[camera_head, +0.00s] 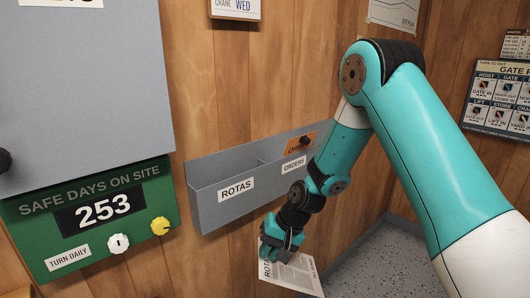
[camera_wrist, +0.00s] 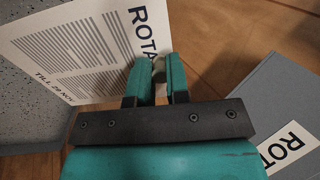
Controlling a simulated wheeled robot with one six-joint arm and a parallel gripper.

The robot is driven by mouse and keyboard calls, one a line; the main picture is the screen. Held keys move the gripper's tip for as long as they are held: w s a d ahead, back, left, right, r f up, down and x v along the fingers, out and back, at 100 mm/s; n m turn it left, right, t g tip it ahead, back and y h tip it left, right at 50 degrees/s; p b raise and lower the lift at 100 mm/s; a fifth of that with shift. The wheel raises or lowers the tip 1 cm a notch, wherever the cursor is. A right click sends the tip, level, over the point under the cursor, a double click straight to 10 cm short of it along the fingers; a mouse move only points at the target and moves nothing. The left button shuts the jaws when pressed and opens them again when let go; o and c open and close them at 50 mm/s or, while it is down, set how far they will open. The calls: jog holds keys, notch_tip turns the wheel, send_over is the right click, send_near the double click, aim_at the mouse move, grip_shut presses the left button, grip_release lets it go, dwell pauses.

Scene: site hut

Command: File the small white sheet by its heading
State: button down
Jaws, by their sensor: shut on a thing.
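The small white sheet (camera_head: 292,273) is in my gripper (camera_head: 283,243), below the wall rack in the head view. In the wrist view the sheet (camera_wrist: 75,50) shows a heading that begins "ROTA", with grey text lines under it and "TILL 29 NOV" or similar. My gripper (camera_wrist: 158,82) is shut on the sheet's edge at the heading; the fingers hide part of it. The grey rack (camera_head: 205,212) has a pocket labelled ROTAS (camera_head: 236,189) at left and one labelled ORDERS (camera_head: 294,164) at right. The rack's ROTAS side (camera_wrist: 275,95) is at right in the wrist view, apart from the sheet.
An orange card (camera_head: 302,145) sits in the ORDERS pocket. The ROTAS pocket looks empty. A green "Safe days on site" board (camera_head: 95,215) with two knobs and a grey cabinet (camera_head: 80,80) are at left. A gate board (camera_head: 500,97) hangs at right. Speckled floor lies below.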

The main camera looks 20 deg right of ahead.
jog(key=w+r+m+t+p, duration=0.4)
jog(key=r+t, duration=0.4)
jog(key=r, duration=0.9)
jog(key=w+r+m+t+p, duration=0.2)
jog(key=r+m+t+p, duration=0.4)
jog(key=r, duration=1.2)
jog(key=w+a+f+t+p, duration=0.1)
jog(key=w+a+p, duration=0.2)
jog(key=w+p, duration=0.2)
jog(key=shift+p+x, duration=0.4)
jog(key=shift+x, duration=0.6)
jog(key=shift+w+p, duration=0.55)
jog(key=shift+p, duration=0.1)
jog(key=shift+f, duration=0.15)
jog(key=shift+f+b, duration=1.55)
jog(key=shift+b, duration=0.25)
jog(key=shift+f+b, duration=1.5)
jog(key=shift+b, duration=0.05)
